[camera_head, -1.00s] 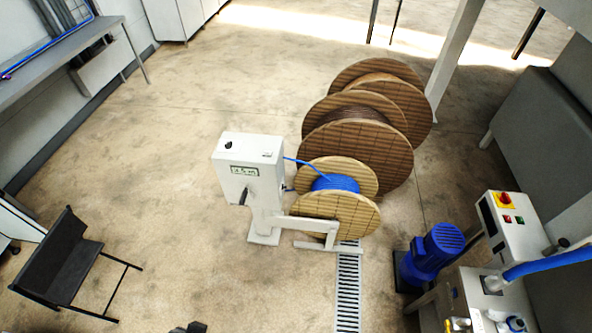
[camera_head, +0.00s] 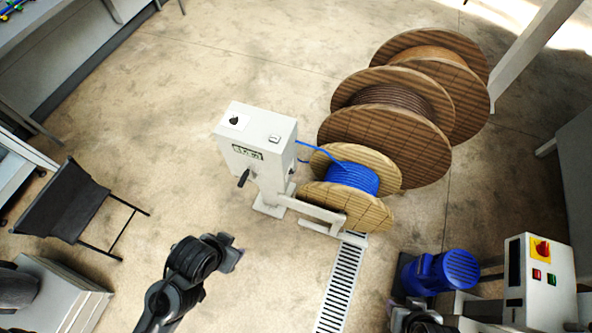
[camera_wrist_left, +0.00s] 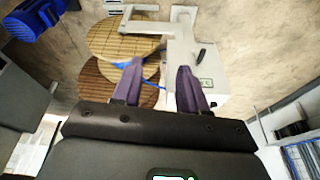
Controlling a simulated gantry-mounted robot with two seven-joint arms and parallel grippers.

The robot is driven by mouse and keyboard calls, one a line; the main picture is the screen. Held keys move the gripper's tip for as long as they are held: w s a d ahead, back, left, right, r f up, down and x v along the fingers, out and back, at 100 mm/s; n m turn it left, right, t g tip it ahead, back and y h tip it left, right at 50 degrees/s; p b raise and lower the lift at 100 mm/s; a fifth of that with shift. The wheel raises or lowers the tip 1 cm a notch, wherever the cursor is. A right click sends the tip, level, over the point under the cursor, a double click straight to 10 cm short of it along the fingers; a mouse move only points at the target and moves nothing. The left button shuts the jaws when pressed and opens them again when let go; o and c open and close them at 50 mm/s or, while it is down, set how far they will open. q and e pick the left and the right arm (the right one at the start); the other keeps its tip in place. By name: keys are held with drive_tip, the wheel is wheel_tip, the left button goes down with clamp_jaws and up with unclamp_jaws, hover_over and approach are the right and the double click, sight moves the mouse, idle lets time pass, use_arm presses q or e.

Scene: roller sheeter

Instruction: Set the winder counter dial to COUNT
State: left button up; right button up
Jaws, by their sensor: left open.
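The winder is a white box (camera_head: 255,140) on a stand, with a black dial (camera_head: 235,120) on the left of its top face. The dial's setting is too small to read. My left gripper (camera_head: 232,254) is open and empty, below the winder in the head view and apart from it. In the left wrist view its spread fingers (camera_wrist_left: 160,72) show in front of the winder box (camera_wrist_left: 208,90); I cannot make out the dial there. A dark part of my right arm shows at the head view's bottom edge; its fingers cannot be made out.
A crank handle (camera_head: 243,178) sticks out of the winder's front. A spool with blue cable (camera_head: 352,178) stands beside it, with large wooden reels (camera_head: 385,140) behind.

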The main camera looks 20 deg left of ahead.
drive_tip(key=shift+s, duration=0.15)
